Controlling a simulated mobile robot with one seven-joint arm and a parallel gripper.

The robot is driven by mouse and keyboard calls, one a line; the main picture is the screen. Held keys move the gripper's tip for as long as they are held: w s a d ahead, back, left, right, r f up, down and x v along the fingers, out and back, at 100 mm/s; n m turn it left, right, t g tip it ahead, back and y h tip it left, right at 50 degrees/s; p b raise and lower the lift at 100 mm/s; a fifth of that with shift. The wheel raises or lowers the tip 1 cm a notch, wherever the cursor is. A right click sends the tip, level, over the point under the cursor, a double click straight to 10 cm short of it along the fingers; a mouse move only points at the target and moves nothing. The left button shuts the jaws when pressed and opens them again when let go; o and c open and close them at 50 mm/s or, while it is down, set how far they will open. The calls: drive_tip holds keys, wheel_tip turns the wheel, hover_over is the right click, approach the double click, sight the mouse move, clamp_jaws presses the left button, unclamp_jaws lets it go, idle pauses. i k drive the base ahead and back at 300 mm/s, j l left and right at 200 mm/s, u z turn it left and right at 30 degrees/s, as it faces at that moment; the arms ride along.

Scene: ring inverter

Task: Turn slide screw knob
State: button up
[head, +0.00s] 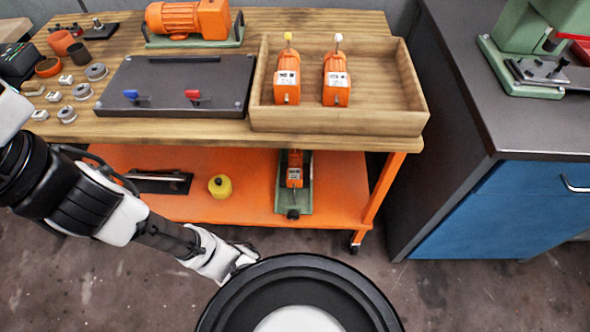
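A black knob (293,214) sits at the front end of a green slide base (307,196) on the orange lower shelf. An orange motor unit (295,172) with a white label stands on that base, partly under the wooden tabletop. My gripper (246,260) is at the end of my arm, low and in front of the shelf, to the left of and nearer than the knob. It is apart from the knob. Its fingers are too small and unclear to show whether they are open.
The orange shelf (340,195) also holds a yellow round object (220,187) and a dark flat device (160,182). The wooden tabletop (120,130) overhangs it, with a tray (345,122) of two orange units. A blue cabinet (490,215) stands right.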

sight(293, 215)
drive_tip(key=k, duration=0.55)
drive_tip(key=k+j, duration=0.15)
drive_tip(key=k, duration=0.4)
drive_tip(key=i, duration=0.2)
